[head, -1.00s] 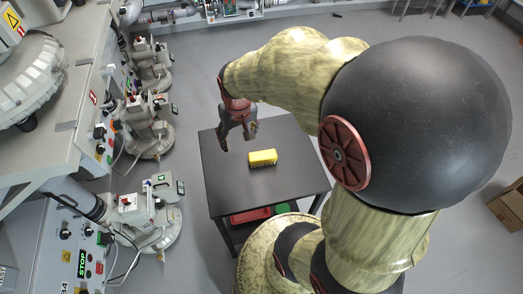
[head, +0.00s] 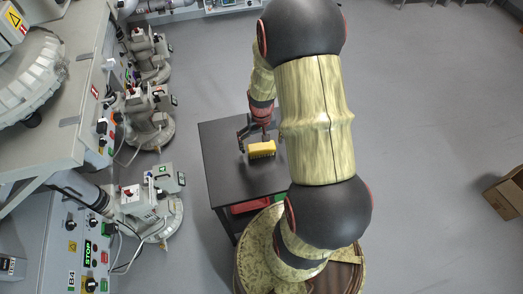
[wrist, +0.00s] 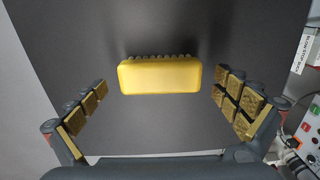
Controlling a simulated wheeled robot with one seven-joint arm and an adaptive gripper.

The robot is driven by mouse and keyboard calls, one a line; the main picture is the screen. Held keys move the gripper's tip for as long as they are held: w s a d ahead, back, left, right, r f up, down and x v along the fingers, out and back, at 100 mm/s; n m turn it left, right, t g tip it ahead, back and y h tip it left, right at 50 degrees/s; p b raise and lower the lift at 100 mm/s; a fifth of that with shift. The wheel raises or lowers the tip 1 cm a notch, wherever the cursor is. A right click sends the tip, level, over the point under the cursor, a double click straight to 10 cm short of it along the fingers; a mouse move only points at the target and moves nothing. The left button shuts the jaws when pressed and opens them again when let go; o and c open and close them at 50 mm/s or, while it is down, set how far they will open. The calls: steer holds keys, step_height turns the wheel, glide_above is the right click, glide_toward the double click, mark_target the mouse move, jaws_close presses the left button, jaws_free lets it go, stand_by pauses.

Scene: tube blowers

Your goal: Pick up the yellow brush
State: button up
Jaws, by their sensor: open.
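The yellow brush (head: 261,149) lies on the dark table (head: 235,186), close to its far part in the head view. In the wrist view the brush (wrist: 160,76) shows its smooth yellow back, with a row of bristle tufts along its upper edge. My gripper (wrist: 160,105) is open, with one padded finger on each side of the picture and the brush centred between and slightly beyond them. A gap shows on both sides, so the fingers do not touch it. In the head view my gripper (head: 257,136) is just above the brush, and my arm partly hides it and the table.
Grey machines (head: 148,120) and a bench with control panels (head: 80,245) stand along the left. Red and green bins (head: 250,206) sit under the tabletop. A cardboard box (head: 508,194) is on the floor at the far right. The floor between is clear.

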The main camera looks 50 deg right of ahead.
step_height(320, 180, down, 2)
steer(key=shift+f, duration=0.1)
steer(key=shift+c, duration=0.3)
steer(key=c, duration=1.1)
